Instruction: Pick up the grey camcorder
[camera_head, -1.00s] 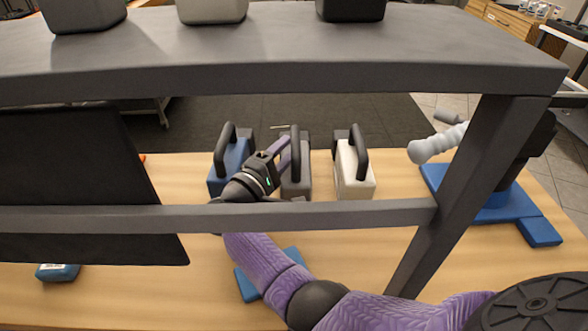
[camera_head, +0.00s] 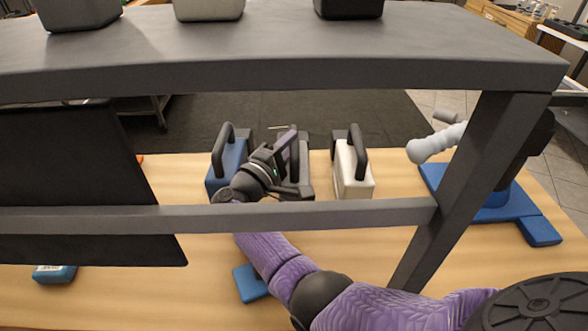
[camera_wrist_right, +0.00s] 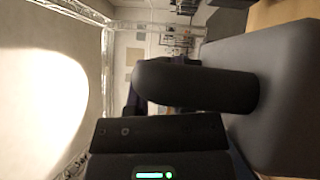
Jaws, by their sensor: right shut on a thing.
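The grey camcorder (camera_head: 305,177) stands in the middle of a row on the wooden table, between a blue one (camera_head: 226,166) and a white one (camera_head: 354,181). My right gripper (camera_head: 291,150) is at its upright black handle and shut on it, partly hiding the body. In the right wrist view the handle (camera_wrist_right: 200,88) runs across the middle, and the grey body (camera_wrist_right: 285,95) fills the right side. The fingertips are mostly hidden there. I cannot tell whether the camcorder's base touches the table. My left gripper is out of view.
A dark shelf frame (camera_head: 300,75) crosses in front, with a lower rail (camera_head: 330,214) and a slanted post (camera_head: 450,190). A black panel (camera_head: 80,175) blocks the left. A blue-based device (camera_head: 495,205) stands at the right. Blue blocks (camera_head: 249,284) lie near the front.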

